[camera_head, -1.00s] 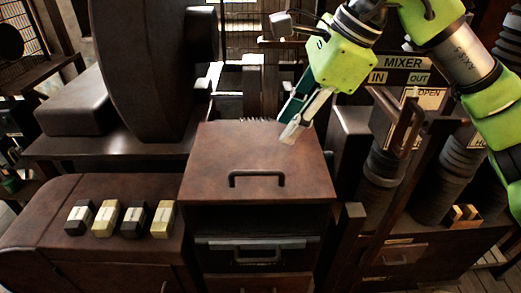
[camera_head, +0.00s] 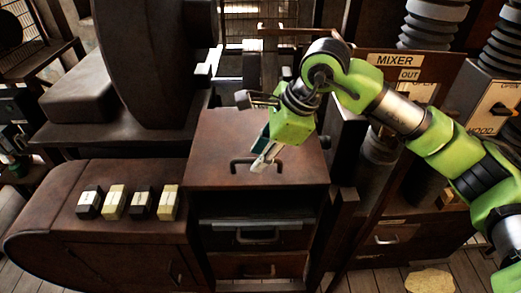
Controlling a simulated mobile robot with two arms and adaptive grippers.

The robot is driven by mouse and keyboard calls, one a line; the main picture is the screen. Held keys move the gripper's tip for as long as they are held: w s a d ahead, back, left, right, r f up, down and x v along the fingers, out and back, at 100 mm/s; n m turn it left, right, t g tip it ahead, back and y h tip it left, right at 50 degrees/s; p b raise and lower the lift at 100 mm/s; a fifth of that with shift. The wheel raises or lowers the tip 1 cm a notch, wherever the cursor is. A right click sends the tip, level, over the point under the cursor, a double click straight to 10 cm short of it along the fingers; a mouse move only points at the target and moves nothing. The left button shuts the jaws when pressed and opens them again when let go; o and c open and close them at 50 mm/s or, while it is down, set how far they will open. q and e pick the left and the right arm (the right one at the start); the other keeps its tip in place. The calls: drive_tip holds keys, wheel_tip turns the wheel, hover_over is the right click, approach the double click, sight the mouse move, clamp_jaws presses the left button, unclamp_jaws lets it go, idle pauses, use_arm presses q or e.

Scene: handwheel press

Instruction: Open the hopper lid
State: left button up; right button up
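The hopper lid (camera_head: 215,147) is a flat brown panel on top of the brown cabinet in the middle, and it lies closed. A dark bar handle (camera_head: 235,163) stands near its front edge. My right gripper (camera_head: 260,167) comes in from the right, fingers pointing down and left. Its tips are over the lid at the right end of the handle and hide part of it. Contact with the handle cannot be told. The fingers show edge-on, so their opening is unclear. My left gripper is out of view.
Several dark and pale blocks (camera_head: 141,204) sit on the brown casing to the left. Drawers with handles (camera_head: 258,235) are below the lid. A large dark wheel (camera_head: 150,60) stands behind left. The MIXER sign (camera_head: 395,60) and ribbed columns stand at right.

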clamp_jaws()
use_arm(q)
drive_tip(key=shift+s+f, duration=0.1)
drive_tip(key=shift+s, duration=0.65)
